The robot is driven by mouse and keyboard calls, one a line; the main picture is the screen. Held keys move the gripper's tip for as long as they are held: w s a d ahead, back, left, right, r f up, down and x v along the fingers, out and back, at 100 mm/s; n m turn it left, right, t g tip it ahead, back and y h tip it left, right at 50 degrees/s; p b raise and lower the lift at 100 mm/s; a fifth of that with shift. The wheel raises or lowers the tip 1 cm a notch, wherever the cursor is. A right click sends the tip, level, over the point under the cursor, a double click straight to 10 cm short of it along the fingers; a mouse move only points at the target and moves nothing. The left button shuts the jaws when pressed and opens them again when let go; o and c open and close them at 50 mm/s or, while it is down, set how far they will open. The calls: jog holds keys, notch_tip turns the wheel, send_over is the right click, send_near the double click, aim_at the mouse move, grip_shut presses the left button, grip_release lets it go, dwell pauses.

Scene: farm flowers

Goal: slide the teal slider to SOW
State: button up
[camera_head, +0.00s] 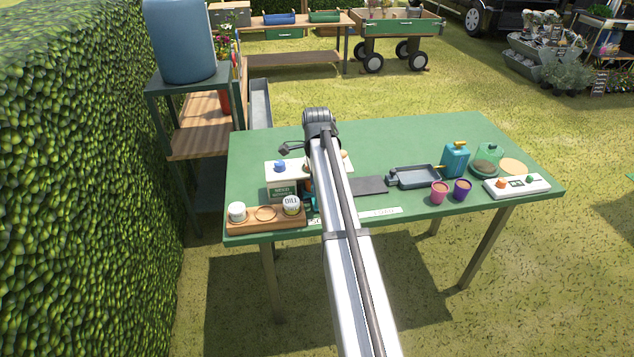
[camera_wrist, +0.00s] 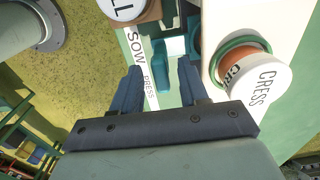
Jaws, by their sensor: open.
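The teal slider (camera_wrist: 160,72) shows in the wrist view as a teal block between my fingers, beside a white strip (camera_wrist: 139,62) lettered SOW and PRESS. SOW is at the strip's far end in that view and PRESS is nearer my fingers. My gripper (camera_wrist: 160,64) is open, one finger on each side of the slider; I cannot tell whether either touches it. In the head view my arm hides the gripper and much of the strip (camera_head: 380,212). Some teal (camera_head: 308,203) shows just left of the arm there.
Right of my arm stand a dark tray (camera_head: 415,180), a teal can (camera_head: 456,162), pink (camera_head: 439,194) and purple (camera_head: 462,191) cups, and a white panel (camera_head: 527,188).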

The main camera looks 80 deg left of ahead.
notch_tip(320, 180, up, 14)
dwell(0.7)
jog(key=shift+f, duration=0.1)
dwell(0.5)
